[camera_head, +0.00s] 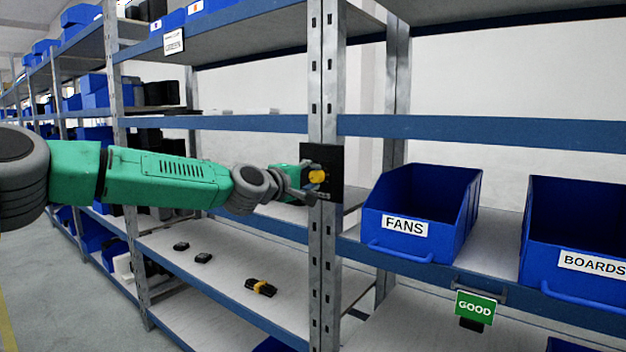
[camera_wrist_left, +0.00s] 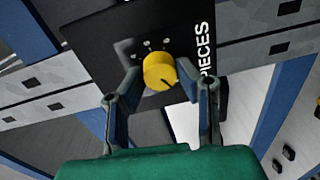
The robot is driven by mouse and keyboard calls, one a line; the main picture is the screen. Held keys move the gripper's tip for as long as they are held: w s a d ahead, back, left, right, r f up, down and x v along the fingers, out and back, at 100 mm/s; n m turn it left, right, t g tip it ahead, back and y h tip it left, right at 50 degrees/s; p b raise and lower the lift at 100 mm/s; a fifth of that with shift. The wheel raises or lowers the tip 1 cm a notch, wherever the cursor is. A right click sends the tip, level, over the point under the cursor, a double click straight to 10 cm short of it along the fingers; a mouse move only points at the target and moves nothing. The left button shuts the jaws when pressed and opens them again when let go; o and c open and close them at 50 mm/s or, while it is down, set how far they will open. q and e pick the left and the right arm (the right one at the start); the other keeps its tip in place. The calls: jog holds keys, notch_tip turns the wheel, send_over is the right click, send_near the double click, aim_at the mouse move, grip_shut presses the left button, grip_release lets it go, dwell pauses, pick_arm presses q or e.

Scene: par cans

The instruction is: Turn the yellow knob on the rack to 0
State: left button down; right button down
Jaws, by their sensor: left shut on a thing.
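The yellow knob (camera_head: 318,176) is on a black panel (camera_head: 334,160) fixed to the rack's metal upright. It also shows in the left wrist view (camera_wrist_left: 159,70), with a dark pointer line toward its lower right edge. White marks and the letters "PIECES" show on the panel; no 0 can be read. My left gripper (camera_head: 311,182) is at the panel, its fingers on either side of the knob and shut on it. The wrist view shows both fingers (camera_wrist_left: 160,77) beside the knob. My right gripper is not in view.
Blue bins labelled FANS (camera_head: 425,205) and BOARDS (camera_head: 580,230) stand on the shelf to the right. A green GOOD sign (camera_head: 475,308) is below them. Several small dark items, one black and yellow (camera_head: 261,287), lie on the lower left shelf. A blue beam (camera_head: 480,130) crosses above.

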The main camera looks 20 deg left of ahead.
pick_arm(q)
jog(key=c, duration=1.2)
grip_release()
jog(key=shift+w+a+f, duration=0.1)
jog(key=shift+a+f, duration=0.05)
jog(key=shift+a, duration=0.05)
jog(key=shift+a, duration=0.1)
jog(key=shift+s+a, duration=0.1)
jog(key=shift+s, duration=0.3)
jog(key=v, duration=1.1)
jog(key=shift+a, duration=0.2)
jog(key=shift+d, duration=0.1)
